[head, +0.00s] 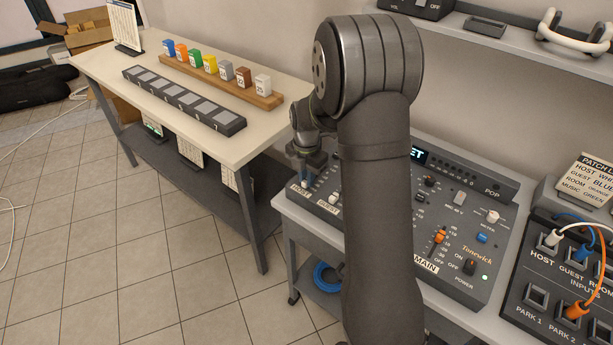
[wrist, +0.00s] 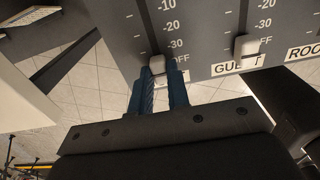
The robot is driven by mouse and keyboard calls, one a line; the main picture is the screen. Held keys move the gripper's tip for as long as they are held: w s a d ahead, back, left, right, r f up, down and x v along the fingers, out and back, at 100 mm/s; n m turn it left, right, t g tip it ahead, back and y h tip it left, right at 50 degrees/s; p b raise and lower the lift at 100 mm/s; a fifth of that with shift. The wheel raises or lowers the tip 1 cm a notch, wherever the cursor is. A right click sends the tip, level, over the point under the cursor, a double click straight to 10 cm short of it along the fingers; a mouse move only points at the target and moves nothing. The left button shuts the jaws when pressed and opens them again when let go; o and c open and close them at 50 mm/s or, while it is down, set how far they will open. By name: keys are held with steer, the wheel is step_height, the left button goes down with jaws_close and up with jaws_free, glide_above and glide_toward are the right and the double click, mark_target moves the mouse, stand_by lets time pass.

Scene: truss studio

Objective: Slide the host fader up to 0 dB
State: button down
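The mixer console (head: 462,252) stands on the right-hand table. In the wrist view the white cap of the host fader (wrist: 157,66) is at the bottom of its slot, level with the OFF mark. My gripper (head: 305,178) is at the console's left end, over the host fader. In the wrist view its two blue fingers (wrist: 160,82) stand apart, with the cap between their tips. I cannot tell whether both fingers touch the cap. The host label is mostly hidden behind the fingers.
The guest fader (wrist: 246,47) is close to the right, also at OFF. The orange main fader (head: 439,236) is further right. A patch panel (head: 527,322) with cables stands at the far right. My arm hides the middle of the console.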

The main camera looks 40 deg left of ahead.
steer(key=w, duration=0.8)
steer(key=c, duration=1.4)
jaws_free()
steer(key=shift+o, duration=0.2)
steer(key=shift+r, duration=0.1)
step_height(320, 180, up, 17)
steer(key=shift+r, duration=0.2)
